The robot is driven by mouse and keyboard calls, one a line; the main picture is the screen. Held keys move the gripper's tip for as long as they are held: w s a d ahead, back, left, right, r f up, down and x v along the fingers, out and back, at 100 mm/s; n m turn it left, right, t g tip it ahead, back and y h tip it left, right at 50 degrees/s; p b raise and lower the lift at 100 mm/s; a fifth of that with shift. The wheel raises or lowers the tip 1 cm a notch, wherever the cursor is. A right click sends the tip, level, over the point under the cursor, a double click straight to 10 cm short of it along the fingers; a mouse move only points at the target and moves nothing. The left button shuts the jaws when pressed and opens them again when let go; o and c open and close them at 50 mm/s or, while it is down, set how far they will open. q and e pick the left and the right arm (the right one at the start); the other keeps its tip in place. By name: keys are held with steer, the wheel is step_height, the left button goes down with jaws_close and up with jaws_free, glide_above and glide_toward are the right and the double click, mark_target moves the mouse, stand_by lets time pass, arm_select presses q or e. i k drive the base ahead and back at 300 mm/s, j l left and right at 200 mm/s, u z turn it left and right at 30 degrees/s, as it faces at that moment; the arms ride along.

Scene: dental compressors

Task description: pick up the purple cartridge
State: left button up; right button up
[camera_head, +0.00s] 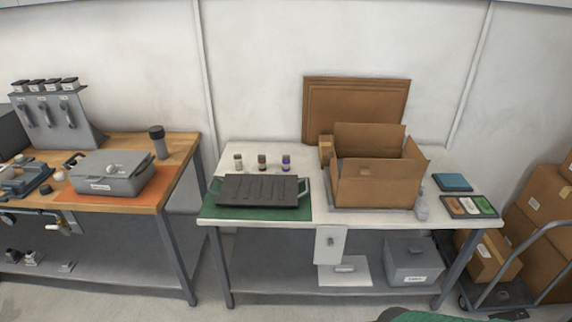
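The purple cartridge (286,162) is a small upright cylinder with a purple band, on the white table behind the dark tray. It is the rightmost of three small cylinders in a row. A brown-banded one (262,162) stands to its left, and a paler one (239,162) stands further left. The tray (258,190) is in front of them and may hide a little of their bases. Neither of my grippers shows in the head view.
An open cardboard box (375,186) stands to the right of the cartridges, with flat brown boards (356,102) behind it. A green mat (226,213) lies under the tray. The left wooden bench (176,150) holds a grey case (112,184). A cart with boxes (540,205) stands far right.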

mark_target(286, 158)
steer(key=u, duration=3.15)
steer(key=z, duration=3.35)
steer(key=i+u, duration=0.1)
steer(key=u, duration=0.3)
steer(key=i+l+u, duration=0.1)
steer(key=u, duration=0.25)
steer(key=i+l+u, duration=0.1)
steer(key=l+u, duration=0.15)
steer(key=u, duration=0.15)
steer(key=i+l+u, duration=0.1)
steer(key=u, duration=0.3)
